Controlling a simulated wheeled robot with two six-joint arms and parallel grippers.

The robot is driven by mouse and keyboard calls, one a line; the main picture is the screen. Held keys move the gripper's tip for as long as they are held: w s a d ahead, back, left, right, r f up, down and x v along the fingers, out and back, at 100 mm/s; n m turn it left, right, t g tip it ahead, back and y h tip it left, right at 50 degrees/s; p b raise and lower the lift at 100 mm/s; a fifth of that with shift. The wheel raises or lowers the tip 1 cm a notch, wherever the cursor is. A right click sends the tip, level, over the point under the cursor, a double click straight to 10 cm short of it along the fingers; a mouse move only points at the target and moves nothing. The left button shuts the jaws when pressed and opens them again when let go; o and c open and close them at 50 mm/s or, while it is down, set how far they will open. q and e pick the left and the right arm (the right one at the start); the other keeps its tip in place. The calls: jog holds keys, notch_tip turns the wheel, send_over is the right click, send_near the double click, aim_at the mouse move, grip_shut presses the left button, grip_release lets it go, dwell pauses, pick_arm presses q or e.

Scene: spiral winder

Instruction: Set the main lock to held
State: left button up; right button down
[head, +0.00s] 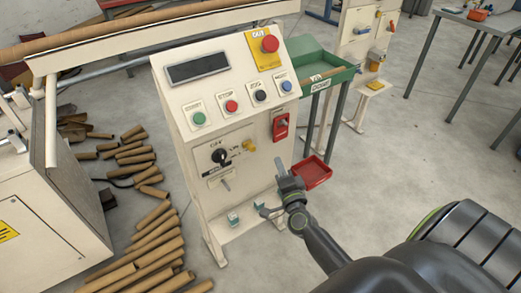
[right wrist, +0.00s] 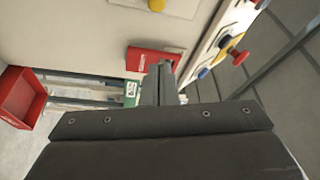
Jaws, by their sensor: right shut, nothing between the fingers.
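The control cabinet's sloped panel (head: 222,88) faces me. Below it, a black rotary switch (head: 218,155) sits on the front, with a yellow knob (head: 249,145) to its right. A red lock-like fitting (head: 280,126) with a grey top is mounted at the cabinet's right side; it also shows in the right wrist view (right wrist: 148,60). I cannot tell which of these is the main lock. My right gripper (head: 281,168) is shut and empty, below the red fitting and apart from it in the head view. The right wrist view shows its fingers (right wrist: 160,82) pointing toward that fitting. My left gripper is out of view.
The panel has a red stop button (head: 270,43) and several coloured push buttons. A red tray (head: 311,172) and green tray stand (head: 322,70) are to the right. Cardboard tubes (head: 150,240) litter the floor at left. Floor is open at right.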

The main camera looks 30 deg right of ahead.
aim_at(244, 145)
jog(key=shift+r, duration=0.1)
jog(key=w, duration=0.9)
jog(key=shift+w+a+b, duration=0.25)
jog(key=shift+a+b, duration=0.05)
jog(key=shift+a, duration=0.15)
jog(key=a+p, duration=0.1)
jog(key=a, duration=0.4)
jog(key=shift+s, duration=0.1)
jog(key=shift+f, duration=0.2)
